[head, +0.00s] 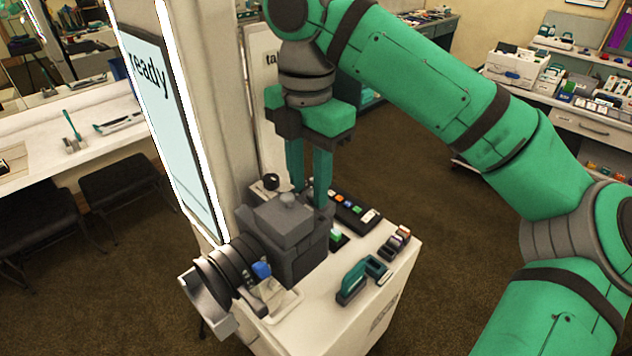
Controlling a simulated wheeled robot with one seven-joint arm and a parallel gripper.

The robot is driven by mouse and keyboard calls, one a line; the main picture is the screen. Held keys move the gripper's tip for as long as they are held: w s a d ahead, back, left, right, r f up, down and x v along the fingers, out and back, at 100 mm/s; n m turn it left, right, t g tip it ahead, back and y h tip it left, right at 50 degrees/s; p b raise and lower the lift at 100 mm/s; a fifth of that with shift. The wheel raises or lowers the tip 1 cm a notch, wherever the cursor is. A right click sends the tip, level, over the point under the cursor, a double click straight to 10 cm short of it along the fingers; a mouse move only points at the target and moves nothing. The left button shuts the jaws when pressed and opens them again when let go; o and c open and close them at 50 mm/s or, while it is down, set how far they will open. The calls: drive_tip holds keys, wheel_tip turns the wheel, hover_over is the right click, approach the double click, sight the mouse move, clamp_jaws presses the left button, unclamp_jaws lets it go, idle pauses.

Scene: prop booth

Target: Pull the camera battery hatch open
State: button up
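The dark grey camera (283,232) sits on the white stand, its ringed lens (222,268) facing the lower left. My gripper (311,200) points straight down at the camera's far right side. Its two green fingers are apart, with a narrow gap between them. The right fingertip reaches down beside the upper right edge of the body, and the left one goes behind the camera. The battery hatch cannot be made out. The fingertips are partly hidden, so I cannot tell whether they hold anything.
On the white stand (372,312) are a green tool (355,280), small blocks (396,243), a dark strip with coloured buttons (352,208) and a clear tray with a blue item (262,270). A screen post (172,120) rises close on the left. Carpet lies around.

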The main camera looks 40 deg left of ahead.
drive_tip(key=shift+d, duration=0.1)
drive_tip(key=shift+c, duration=0.2)
drive_tip(key=shift+w+d, duration=0.1)
clamp_jaws()
drive_tip(key=shift+d, duration=0.2)
drive_tip(key=shift+a, duration=0.15)
drive_tip(key=shift+w, duration=0.25)
drive_tip(key=w+g, duration=0.6)
drive_tip(key=g, duration=0.4)
drive_tip(key=shift+w+d+f+g+y, duration=0.25)
drive_tip(key=shift+w+f+g+y, duration=0.05)
drive_tip(key=shift+f+g+y, duration=0.1)
